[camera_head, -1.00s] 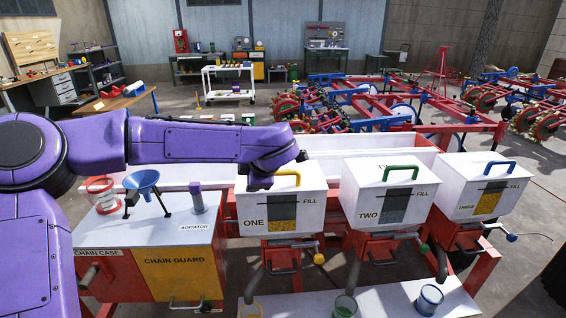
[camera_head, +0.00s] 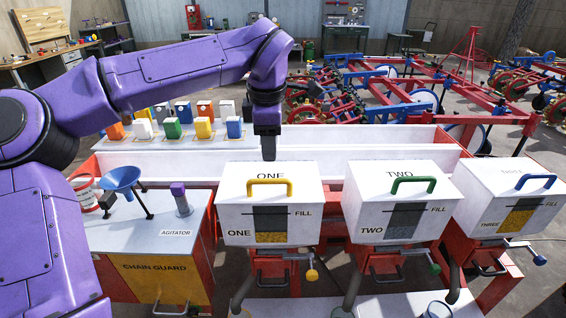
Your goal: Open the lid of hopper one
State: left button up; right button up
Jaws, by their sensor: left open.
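Hopper one (camera_head: 268,217) is a white box marked ONE, with a yellow handle (camera_head: 269,184) on its closed lid (camera_head: 298,172). Its front window shows a yellow fill below a dark part. My left gripper (camera_head: 268,156) points down above or just behind the back edge of the lid, beyond the yellow handle and apart from it. It holds nothing that I can see, and its finger gap is hard to make out from here. My right gripper is not in view.
Hopper two (camera_head: 397,215) with a green handle and hopper three (camera_head: 507,205) with a blue handle stand to the right. A blue funnel (camera_head: 121,179) and the agitator post (camera_head: 181,199) stand at the left. Several coloured containers (camera_head: 172,129) stand behind the white trough (camera_head: 350,142).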

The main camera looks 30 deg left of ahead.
aim_at(271, 180)
pick_arm(q)
jog(key=f, duration=0.3)
jog(key=w+f, duration=0.1)
jog(key=f, duration=0.2)
jog(key=a+f, duration=0.1)
jog(key=f, duration=0.3)
jog(key=shift+w, duration=0.3)
jog(key=shift+s, duration=0.1)
grip_shut()
